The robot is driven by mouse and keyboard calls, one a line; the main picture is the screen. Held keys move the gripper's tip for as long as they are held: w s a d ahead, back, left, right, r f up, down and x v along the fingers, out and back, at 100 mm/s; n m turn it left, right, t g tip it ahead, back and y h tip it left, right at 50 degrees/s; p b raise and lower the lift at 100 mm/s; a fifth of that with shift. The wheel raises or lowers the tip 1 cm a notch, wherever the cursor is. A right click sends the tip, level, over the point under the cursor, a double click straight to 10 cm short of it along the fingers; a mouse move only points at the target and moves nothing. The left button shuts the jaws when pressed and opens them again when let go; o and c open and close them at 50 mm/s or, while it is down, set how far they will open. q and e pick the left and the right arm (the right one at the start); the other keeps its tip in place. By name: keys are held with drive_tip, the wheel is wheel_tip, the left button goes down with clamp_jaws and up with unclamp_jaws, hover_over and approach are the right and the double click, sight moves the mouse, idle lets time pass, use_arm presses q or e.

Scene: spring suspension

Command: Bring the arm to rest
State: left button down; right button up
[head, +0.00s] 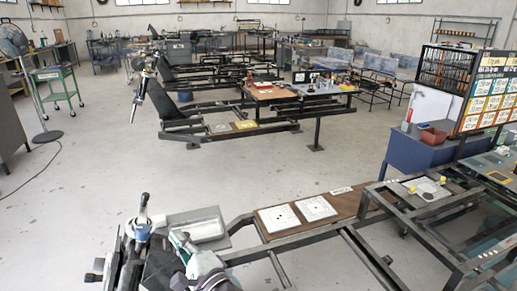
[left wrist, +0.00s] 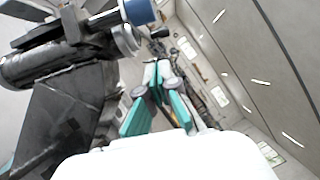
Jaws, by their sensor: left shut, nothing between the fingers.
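My left gripper (head: 182,241) is at the lower left of the head view, close to a dark machine part with a blue cylinder (head: 141,231). In the left wrist view its teal fingers (left wrist: 157,68) come together at the tips and hold nothing. The blue cylinder also shows at the top of that view (left wrist: 139,11), beside the fingers. I cannot tell whether the gripper touches it. My right gripper is in neither view.
A dark metal frame (head: 350,238) runs to the right, with two white plates (head: 281,218) on a brown board. A grey box-like part (head: 205,225) lies beside the gripper. A blue cabinet (head: 408,158) stands at right. The floor (head: 90,170) at left is open.

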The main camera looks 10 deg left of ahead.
use_arm(q)
drive_tip(key=s+a+f+n+g+h, duration=0.25)
drive_tip(key=s+f, duration=0.25)
drive_tip(key=f, duration=0.3)
drive_tip(key=s+a+f+n+g+h, duration=0.1)
drive_tip(key=s+f+n+g+h, duration=0.15)
drive_tip(key=s+f+h, duration=0.35)
drive_tip(key=s+d+f+n+g+h, duration=0.2)
drive_tip(key=s+d+f+h, duration=0.15)
drive_tip(key=s, duration=0.35)
drive_tip(key=s+d+f+n+g+h, duration=0.2)
drive_tip(key=s+d+f+n+h, duration=0.15)
drive_tip(key=s, duration=0.25)
wheel_tip(320, 180, down, 23)
drive_tip(key=s+m+g+p, duration=0.1)
drive_tip(key=s+p, duration=0.1)
drive_tip(key=s+a+f+g+p, duration=0.1)
drive_tip(key=s+a+f+p, duration=0.1)
drive_tip(key=s+f, duration=1.3)
drive_tip(key=shift+s, duration=0.65)
